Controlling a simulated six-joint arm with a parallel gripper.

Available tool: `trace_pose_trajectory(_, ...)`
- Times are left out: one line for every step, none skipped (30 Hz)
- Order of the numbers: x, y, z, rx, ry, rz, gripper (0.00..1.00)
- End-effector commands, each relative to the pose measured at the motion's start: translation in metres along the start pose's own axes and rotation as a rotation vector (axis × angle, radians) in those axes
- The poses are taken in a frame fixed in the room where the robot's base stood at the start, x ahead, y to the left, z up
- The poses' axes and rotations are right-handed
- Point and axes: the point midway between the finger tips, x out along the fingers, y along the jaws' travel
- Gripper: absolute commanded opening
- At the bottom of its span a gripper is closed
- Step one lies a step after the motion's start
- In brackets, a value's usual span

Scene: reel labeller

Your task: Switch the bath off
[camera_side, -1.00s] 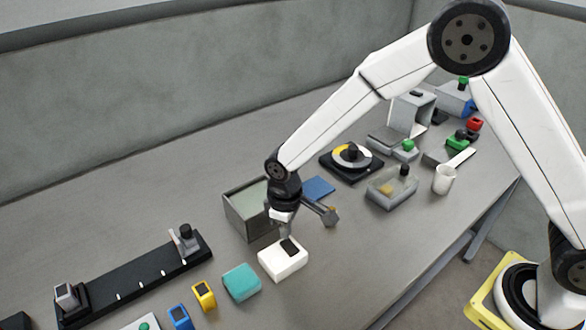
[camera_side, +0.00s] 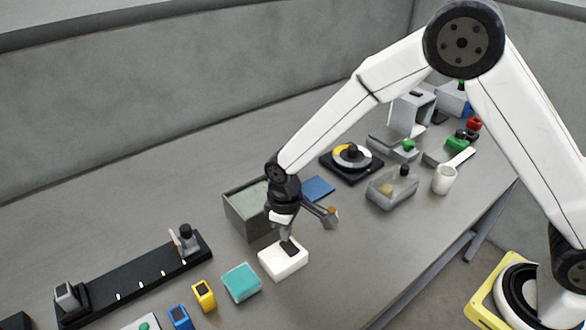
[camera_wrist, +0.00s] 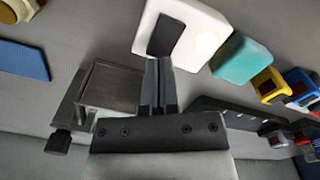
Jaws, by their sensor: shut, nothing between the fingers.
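A white box (camera_side: 270,262) with a dark rocker switch (camera_side: 291,250) on top stands on the bench. I take it for the bath's switch. In the wrist view the white box (camera_wrist: 203,22) shows at the top, with the dark rocker (camera_wrist: 163,34) and a pale round spot beside it. An open grey tank (camera_side: 236,211), probably the bath, stands just behind it; the wrist view shows the tank (camera_wrist: 112,88) too. My gripper (camera_side: 288,239) is shut and empty, pointing down at the rocker. Its fingertips (camera_wrist: 158,62) overlap the box's edge; contact cannot be told.
A teal block (camera_side: 241,283) and a yellow piece (camera_side: 203,294) stand left of the white box. A blue flat piece (camera_side: 318,188) and a clear tray (camera_side: 391,190) lie to the right. A black rail (camera_side: 140,280) lies at left.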

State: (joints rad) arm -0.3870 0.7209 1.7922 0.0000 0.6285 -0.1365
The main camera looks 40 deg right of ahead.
Motion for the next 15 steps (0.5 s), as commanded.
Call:
trace_pose_trajectory(0.0007, 0.0000, -0.0001, 0.000, 0.000, 0.000, 0.00)
trace_pose_trajectory(0.0010, 0.0000, -0.0001, 0.000, 0.000, 0.000, 0.00)
trace_pose_trajectory(0.0014, 0.0000, -0.0001, 0.000, 0.000, 0.000, 0.00)
trace_pose_trajectory(0.0017, 0.0000, -0.0001, 0.000, 0.000, 0.000, 0.00)
trace_pose_trajectory(0.0020, 0.0000, -0.0001, 0.000, 0.000, 0.000, 0.00)
trace_pose_trajectory(0.0024, 0.0000, -0.0001, 0.000, 0.000, 0.000, 0.00)
trace_pose_trajectory(0.0027, 0.0000, -0.0001, 0.000, 0.000, 0.000, 0.00)
trace_pose_trajectory(0.0030, 0.0000, -0.0001, 0.000, 0.000, 0.000, 0.00)
trace_pose_trajectory(0.0034, 0.0000, -0.0001, 0.000, 0.000, 0.000, 0.00)
trace_pose_trajectory(0.0037, 0.0000, -0.0001, 0.000, 0.000, 0.000, 0.00)
trace_pose_trajectory(0.0040, 0.0000, -0.0001, 0.000, 0.000, 0.000, 0.00)
trace_pose_trajectory(0.0043, 0.0000, -0.0002, 0.000, 0.000, 0.000, 0.00)
trace_pose_trajectory(0.0047, 0.0000, -0.0001, 0.000, 0.000, 0.000, 0.00)
trace_pose_trajectory(0.0050, 0.0000, -0.0001, 0.000, 0.000, 0.000, 0.00)
trace_pose_trajectory(0.0054, 0.0000, -0.0002, 0.000, 0.000, 0.000, 0.00)
